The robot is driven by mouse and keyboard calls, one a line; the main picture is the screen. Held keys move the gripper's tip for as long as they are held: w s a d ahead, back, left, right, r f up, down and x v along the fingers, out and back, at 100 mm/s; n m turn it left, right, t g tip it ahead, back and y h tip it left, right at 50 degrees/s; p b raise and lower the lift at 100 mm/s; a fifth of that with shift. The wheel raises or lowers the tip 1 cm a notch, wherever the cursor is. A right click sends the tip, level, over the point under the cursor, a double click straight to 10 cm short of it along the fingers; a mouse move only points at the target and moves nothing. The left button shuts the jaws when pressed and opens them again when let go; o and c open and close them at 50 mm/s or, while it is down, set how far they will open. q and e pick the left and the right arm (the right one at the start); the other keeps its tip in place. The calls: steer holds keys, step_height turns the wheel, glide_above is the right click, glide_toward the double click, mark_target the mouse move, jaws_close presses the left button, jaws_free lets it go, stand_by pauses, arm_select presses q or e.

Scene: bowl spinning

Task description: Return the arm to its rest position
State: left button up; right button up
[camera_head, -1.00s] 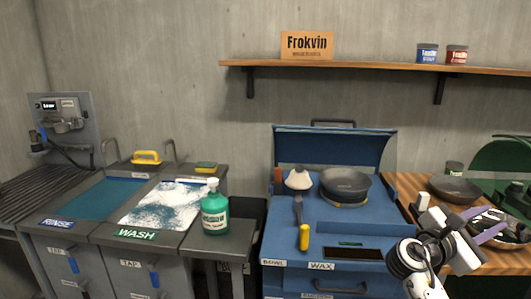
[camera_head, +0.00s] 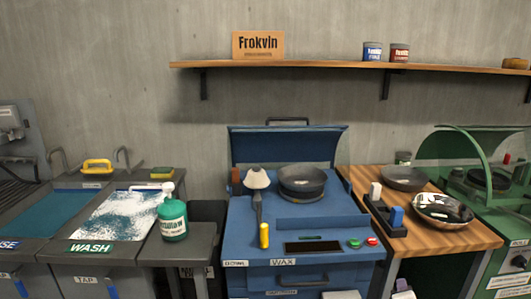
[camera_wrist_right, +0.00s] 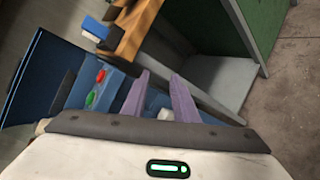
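My right gripper shows in the right wrist view (camera_wrist_right: 159,82). Its two purple fingers are apart with nothing held between them, angled down past the workbench edge. In the head view only white bits of my right arm show at the bottom edge; the fingers cannot be made out there. A shiny metal bowl (camera_head: 443,210) rests on the wooden counter (camera_head: 425,241), apart from my gripper. My left gripper and arm are not in view.
The blue wax station (camera_head: 290,219) holds a dark bowl (camera_head: 302,181). A dark pan (camera_head: 404,178) and a black block holder (camera_head: 384,217) stand on the counter. A green machine (camera_head: 480,150) is at right. A green bottle (camera_head: 173,219) stands at left.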

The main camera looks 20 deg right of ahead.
steer(key=s+a+f+m+g+y, duration=0.3)
steer(key=s+a+f+m+y, duration=0.65)
steer(key=s+a+f, duration=0.9)
steer(key=s+a+r+m+y, duration=0.1)
steer(key=a+m, duration=0.3)
steer(key=a, duration=1)
steer(key=shift+s+r+m+t, duration=0.35)
steer(key=shift+s+r+t, duration=0.05)
steer(key=shift+s, duration=0.2)
